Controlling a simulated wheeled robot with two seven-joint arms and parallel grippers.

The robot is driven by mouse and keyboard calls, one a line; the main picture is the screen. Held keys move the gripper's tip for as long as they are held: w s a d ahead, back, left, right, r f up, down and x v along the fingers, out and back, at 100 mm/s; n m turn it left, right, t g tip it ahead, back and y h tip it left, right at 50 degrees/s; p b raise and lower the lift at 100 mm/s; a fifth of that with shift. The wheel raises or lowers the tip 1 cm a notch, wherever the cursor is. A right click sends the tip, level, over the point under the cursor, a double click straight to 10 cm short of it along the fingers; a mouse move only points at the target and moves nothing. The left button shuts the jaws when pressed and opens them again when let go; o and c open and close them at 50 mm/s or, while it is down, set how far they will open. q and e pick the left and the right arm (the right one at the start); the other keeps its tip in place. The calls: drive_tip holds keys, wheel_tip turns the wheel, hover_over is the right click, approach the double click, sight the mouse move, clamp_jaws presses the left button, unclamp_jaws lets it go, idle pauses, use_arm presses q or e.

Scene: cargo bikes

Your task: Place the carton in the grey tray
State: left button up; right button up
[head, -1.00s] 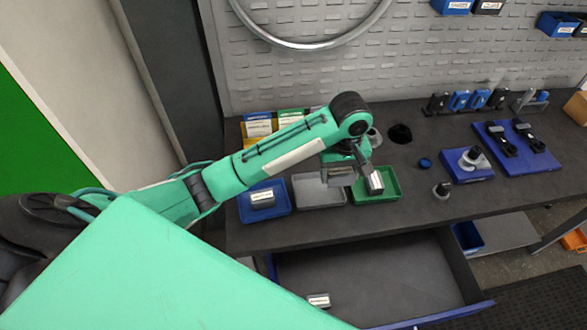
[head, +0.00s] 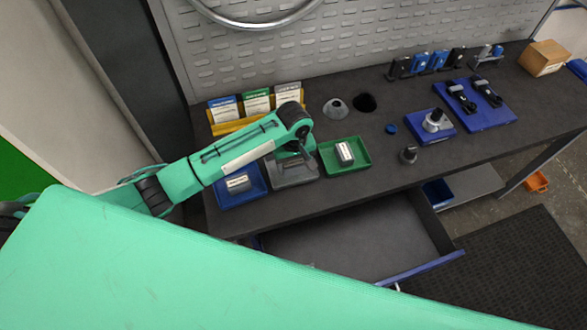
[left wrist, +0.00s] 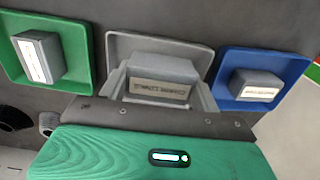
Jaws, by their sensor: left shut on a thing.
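My left gripper (head: 291,160) is over the grey tray (head: 312,180) in the head view, which hides much of that tray. In the left wrist view the gripper (left wrist: 160,80) is shut on a grey carton (left wrist: 165,72) with a white label. The held carton lies within the outline of the grey tray (left wrist: 120,42). I cannot tell whether it touches the tray floor. My right gripper is not in view.
The green tray (head: 365,160) on the right holds one carton (head: 344,153), and the blue tray (head: 220,200) on the left holds another (head: 238,184). A yellow card holder (head: 225,128) stands behind. An open drawer (head: 350,245) is below the bench (head: 430,165).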

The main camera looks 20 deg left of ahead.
sight(294, 178)
use_arm(q)
wheel_tip(294, 178, down, 4)
drive_tip(key=shift+r+p, duration=0.15)
drive_tip(key=shift+p, duration=0.25)
drive_tip(key=shift+f, duration=0.5)
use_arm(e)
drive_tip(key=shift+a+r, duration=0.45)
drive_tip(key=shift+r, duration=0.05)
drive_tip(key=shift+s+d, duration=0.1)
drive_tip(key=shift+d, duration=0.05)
use_arm(q)
drive_tip(key=o, duration=1)
drive_tip(key=shift+f, duration=0.1)
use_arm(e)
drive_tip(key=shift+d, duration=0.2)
